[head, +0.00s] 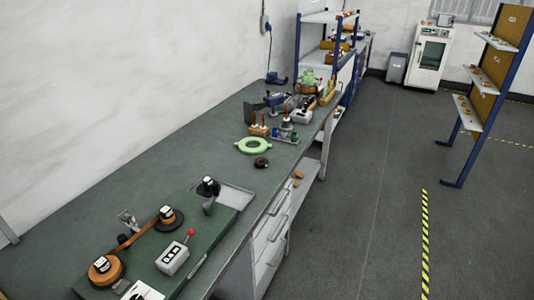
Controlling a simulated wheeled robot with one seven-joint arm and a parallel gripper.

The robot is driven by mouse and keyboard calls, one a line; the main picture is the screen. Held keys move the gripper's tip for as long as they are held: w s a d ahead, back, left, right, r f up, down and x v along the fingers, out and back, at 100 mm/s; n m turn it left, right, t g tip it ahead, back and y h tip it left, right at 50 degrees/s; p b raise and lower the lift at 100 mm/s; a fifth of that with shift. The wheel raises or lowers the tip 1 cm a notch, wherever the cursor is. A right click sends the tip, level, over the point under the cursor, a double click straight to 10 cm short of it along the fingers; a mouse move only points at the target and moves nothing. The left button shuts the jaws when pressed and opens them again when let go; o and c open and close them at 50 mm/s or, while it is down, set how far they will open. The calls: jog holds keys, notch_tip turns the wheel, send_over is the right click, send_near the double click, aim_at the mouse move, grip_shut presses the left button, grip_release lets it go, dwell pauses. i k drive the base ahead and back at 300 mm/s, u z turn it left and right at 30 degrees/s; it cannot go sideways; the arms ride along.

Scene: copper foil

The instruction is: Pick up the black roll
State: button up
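A small black roll (261,162) with a reddish-brown centre lies flat on the dark green workbench top (215,140). It sits near the bench's front edge, just in front of a light green ring (253,145), apart from it. Its upper face shows and nothing covers it. My gripper is not in view.
A green-based winding device (150,250) with copper-coloured strip, black discs and a red-knobbed grey box fills the near bench. A shallow metal tray (236,197) lies beside it. Tools and a pegged wooden block (259,131) stand behind the ring.

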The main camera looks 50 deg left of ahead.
aim_at(259, 160)
jog(key=u, duration=0.25)
jog(key=i, duration=1.6)
jog(key=u, duration=0.9)
jog(key=i, duration=1.35)
jog(key=u, duration=1.8)
jog(key=i, duration=0.8)
jog(key=u, duration=0.7)
